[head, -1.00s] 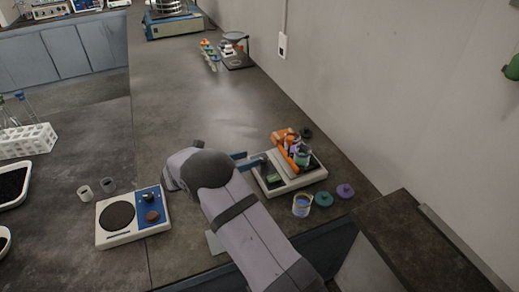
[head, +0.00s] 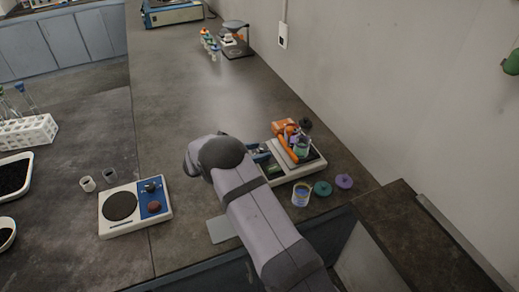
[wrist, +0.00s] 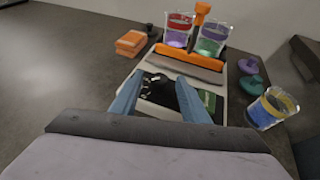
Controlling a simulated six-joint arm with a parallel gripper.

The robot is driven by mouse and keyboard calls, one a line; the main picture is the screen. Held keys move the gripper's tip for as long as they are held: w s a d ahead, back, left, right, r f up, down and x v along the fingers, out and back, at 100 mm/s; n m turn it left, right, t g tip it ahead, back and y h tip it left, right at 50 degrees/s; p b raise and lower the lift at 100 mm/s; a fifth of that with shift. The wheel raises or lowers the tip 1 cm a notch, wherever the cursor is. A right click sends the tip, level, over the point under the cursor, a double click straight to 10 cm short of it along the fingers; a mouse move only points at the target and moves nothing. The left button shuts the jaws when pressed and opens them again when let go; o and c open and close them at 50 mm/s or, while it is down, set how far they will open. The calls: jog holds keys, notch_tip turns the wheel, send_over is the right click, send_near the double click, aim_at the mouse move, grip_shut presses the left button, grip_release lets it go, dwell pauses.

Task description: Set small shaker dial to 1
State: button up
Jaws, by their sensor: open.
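The small shaker (head: 288,174) stands on the right of the bench. It is a pale base carrying an orange clamp (head: 292,133) and beakers. In the wrist view its front panel (wrist: 151,72) shows a black dial (wrist: 160,90) with white marks and a small green display (wrist: 207,100). The dial's setting is too small to read. My gripper (wrist: 160,79) is open, its two blue fingers pointing at the panel, one on each side of the dial. I cannot tell whether they touch it. In the head view my gripper (head: 262,154) is partly hidden by my arm.
Beside the shaker are a beaker with liquid (head: 301,194), a green lid (head: 322,188) and a purple lid (head: 344,181). A hotplate-like device (head: 120,207) with a blue panel stands at the left. The bench middle is clear. A wall bounds the right side.

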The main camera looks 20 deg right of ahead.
jog(key=shift+w+d+f, duration=0.15)
jog(key=shift+d, duration=0.3)
jog(key=c, duration=1.1)
jog(key=shift+o, duration=0.2)
jog(key=b, duration=0.1)
jog(key=m+g+b, duration=0.1)
jog(key=b, duration=0.1)
jog(key=shift+w+f+m+g+h, duration=0.2)
jog(key=shift+w+m+g+h, duration=0.05)
jog(key=shift+m+g+h, duration=0.05)
jog(key=g+b, duration=0.1)
jog(key=m+g+b, duration=0.1)
jog(key=b, duration=0.1)
jog(key=m+b, duration=0.1)
jog(key=shift+w+r+g, duration=0.25)
jog(key=shift+w+g, duration=0.05)
jog(key=shift+g, duration=0.1)
jog(key=shift+m+b, duration=0.3)
jog(key=shift+b, duration=0.15)
jog(key=shift+m+g+b, duration=0.3)
jog(key=shift+g+b, duration=0.2)
jog(key=shift+b, duration=0.1)
jog(key=shift+r, duration=0.1)
